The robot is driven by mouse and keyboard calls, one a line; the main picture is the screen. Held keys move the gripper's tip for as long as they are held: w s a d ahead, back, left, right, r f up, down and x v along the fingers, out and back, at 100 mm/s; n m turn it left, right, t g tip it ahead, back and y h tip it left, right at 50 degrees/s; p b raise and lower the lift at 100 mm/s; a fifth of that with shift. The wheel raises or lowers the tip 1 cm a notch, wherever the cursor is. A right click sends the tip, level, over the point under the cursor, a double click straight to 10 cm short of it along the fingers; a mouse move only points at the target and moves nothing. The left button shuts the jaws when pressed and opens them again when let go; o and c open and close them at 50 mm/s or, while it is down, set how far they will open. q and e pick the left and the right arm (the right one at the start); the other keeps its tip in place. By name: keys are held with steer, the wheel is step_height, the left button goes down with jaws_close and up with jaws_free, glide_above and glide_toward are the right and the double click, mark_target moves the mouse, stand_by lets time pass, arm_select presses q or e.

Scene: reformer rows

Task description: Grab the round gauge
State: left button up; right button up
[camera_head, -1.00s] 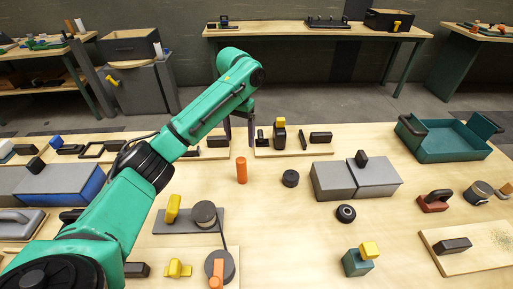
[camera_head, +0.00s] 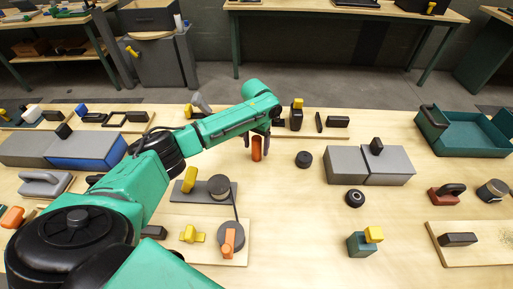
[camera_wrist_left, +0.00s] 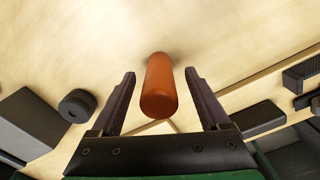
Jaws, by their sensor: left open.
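An orange cylinder (camera_head: 257,150) stands upright on the light wooden table. My left gripper (camera_head: 257,142) is open, its fingers on either side of the cylinder. In the left wrist view the orange cylinder (camera_wrist_left: 160,88) lies between the two dark fingers, with a visible gap on each side. A small black round piece with a pale centre (camera_head: 355,198) lies farther right; it looks like a round gauge, but its face is too small to read. A plain black puck (camera_head: 303,159) lies just right of the gripper and also shows in the wrist view (camera_wrist_left: 78,105).
Grey boxes (camera_head: 347,165) stand right of the puck. A teal tray (camera_head: 465,140) is at the far right. A teal block with a yellow top (camera_head: 361,245) stands in front. A grey plate (camera_head: 205,190) with a yellow piece and round parts lies nearer my arm. Bare table surrounds the black round piece.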

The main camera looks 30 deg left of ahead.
arm_select(q)
jaws_close()
steer(key=shift+r, duration=0.1)
